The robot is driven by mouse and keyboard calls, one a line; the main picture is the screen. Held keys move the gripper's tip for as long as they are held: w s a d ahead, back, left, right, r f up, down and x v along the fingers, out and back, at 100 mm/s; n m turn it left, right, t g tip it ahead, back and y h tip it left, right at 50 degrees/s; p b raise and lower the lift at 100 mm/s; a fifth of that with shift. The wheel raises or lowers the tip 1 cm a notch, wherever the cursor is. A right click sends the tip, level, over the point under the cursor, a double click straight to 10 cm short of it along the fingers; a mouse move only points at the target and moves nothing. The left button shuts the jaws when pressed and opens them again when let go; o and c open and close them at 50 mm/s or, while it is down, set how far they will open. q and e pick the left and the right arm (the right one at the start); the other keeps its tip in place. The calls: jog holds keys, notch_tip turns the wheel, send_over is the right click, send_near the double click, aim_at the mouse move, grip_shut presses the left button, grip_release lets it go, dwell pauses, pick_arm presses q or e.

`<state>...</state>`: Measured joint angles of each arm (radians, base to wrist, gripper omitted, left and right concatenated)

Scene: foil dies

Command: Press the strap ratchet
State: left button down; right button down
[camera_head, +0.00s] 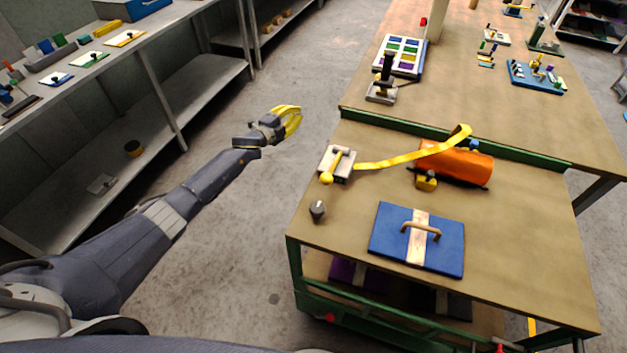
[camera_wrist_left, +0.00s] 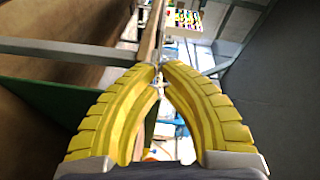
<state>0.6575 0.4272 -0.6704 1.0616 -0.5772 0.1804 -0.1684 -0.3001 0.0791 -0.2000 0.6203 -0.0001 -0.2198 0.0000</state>
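The strap ratchet (camera_head: 343,164) is a small grey block with a yellow lever that ends in a round yellow knob (camera_head: 327,178). It sits near the left edge of the cart top. A yellow strap (camera_head: 395,160) runs from it to the right and over an orange cylinder (camera_head: 459,163). My left gripper (camera_head: 294,121) has yellow fingers and hangs in the air left of the cart, apart from the ratchet. In the left wrist view its fingertips (camera_wrist_left: 159,67) come together with nothing held. The right gripper does not show.
A blue board with a handle (camera_head: 390,234) and a dark grey knob (camera_head: 317,210) are on the cart top (camera_head: 505,270). A green rail (camera_head: 375,120) runs behind. A black lever device (camera_head: 381,92) stands beyond it. Shelves are at left; open floor lies between.

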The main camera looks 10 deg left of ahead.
pick_arm(q)
jog(key=s+d+r+m+g+h, duration=0.35)
jog(key=d+r+m, duration=0.35)
jog(key=r, duration=0.4)
jog(key=s+d+r+m+g+h, duration=0.2)
jog(key=d+r+m+g+h, duration=0.3)
jog(key=r+m, duration=0.55)
jog(key=m+g+y, duration=0.7)
jog(key=m+y, duration=0.2)
jog(key=m, duration=0.7)
send_over(334, 165)
jog(key=s+a, duration=0.1)
jog(key=a, duration=0.5)
notch_tip(334, 165, down, 8)
jog(key=s+a+f+m+y, duration=0.1)
jog(key=s+a+f+m+g+y, duration=0.1)
jog(key=s, duration=0.1)
jog(key=shift+s+a+y, duration=0.1)
jog(key=shift+a+y, duration=0.15)
jog(key=shift+a, duration=0.05)
jog(key=shift+x, duration=5)
